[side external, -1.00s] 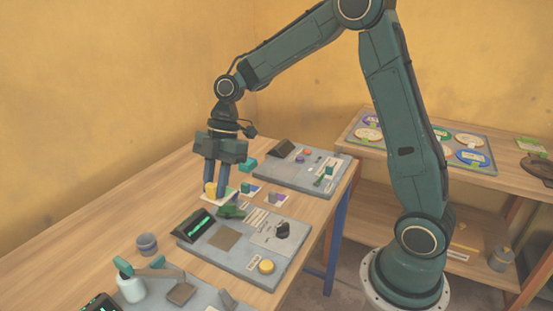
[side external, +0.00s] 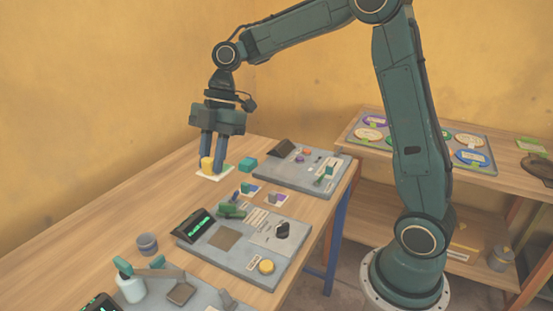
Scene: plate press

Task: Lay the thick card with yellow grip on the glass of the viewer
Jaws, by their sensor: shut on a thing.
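My gripper (side external: 212,170) is shut on the yellow grip (side external: 207,162) of a white card (side external: 214,177). The card is level, low over the back part of the table; I cannot tell whether it touches the wood. I cannot tell for sure which unit is the viewer. The middle grey panel (side external: 265,266) has a dark screen with green text (side external: 197,225) and a flat brownish square (side external: 225,238), which is bare. The far grey panel (side external: 262,176) carries a dark wedge-shaped box (side external: 281,148).
A teal block (side external: 247,164) stands just right of the held card. Cards with small grips (side external: 275,199) lie between the panels. A green clamp-like part (side external: 232,210) sits at the middle panel's back edge. A grey-purple cup (side external: 147,243) stands left.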

